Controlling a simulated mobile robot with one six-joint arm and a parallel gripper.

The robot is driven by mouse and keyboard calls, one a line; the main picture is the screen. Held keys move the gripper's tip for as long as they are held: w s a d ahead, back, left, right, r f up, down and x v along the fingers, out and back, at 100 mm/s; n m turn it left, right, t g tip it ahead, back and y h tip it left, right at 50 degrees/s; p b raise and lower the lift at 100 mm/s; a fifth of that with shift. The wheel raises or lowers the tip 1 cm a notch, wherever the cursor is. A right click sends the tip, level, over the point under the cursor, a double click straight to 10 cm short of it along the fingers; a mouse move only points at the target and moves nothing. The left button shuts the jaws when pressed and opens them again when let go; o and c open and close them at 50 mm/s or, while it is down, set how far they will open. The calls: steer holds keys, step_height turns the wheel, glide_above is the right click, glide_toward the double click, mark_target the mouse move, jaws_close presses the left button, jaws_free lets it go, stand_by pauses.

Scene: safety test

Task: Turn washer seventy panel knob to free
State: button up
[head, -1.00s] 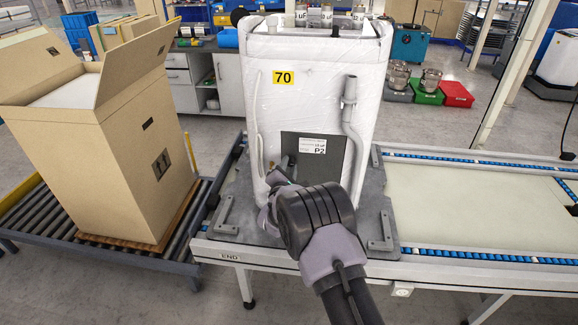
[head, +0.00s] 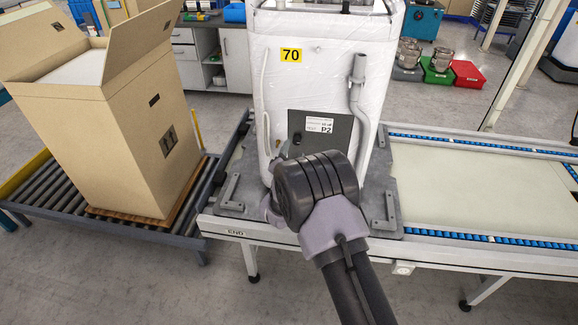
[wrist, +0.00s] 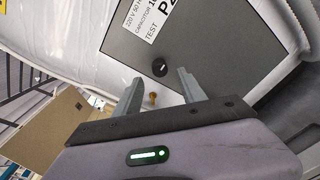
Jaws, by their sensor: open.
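The white washer (head: 330,50) with a yellow 70 tag (head: 291,55) stands upright on a grey base plate (head: 232,192). On its lower side is a dark grey panel (head: 341,124) with a white label. The panel (wrist: 207,57) also shows in the wrist view, with a small round black knob (wrist: 160,67) on it. My gripper (wrist: 160,84) is open and empty in front of the panel. The knob lies just beyond the gap between its fingertips, seemingly apart from both.
A small brass-coloured part (wrist: 153,99) shows between the fingers. A grey drain hose (head: 360,110) hangs at the panel's right. An open cardboard box (head: 130,140) stands on the left rollers. The conveyor (head: 480,190) at right is clear.

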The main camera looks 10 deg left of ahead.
steer(key=s+r+p, duration=0.1)
steer(key=s, duration=1.1)
steer(key=shift+s+a+p, duration=0.2)
steer(key=shift+s+p, duration=0.1)
steer(key=shift+s, duration=0.05)
steer(key=shift+r, duration=0.1)
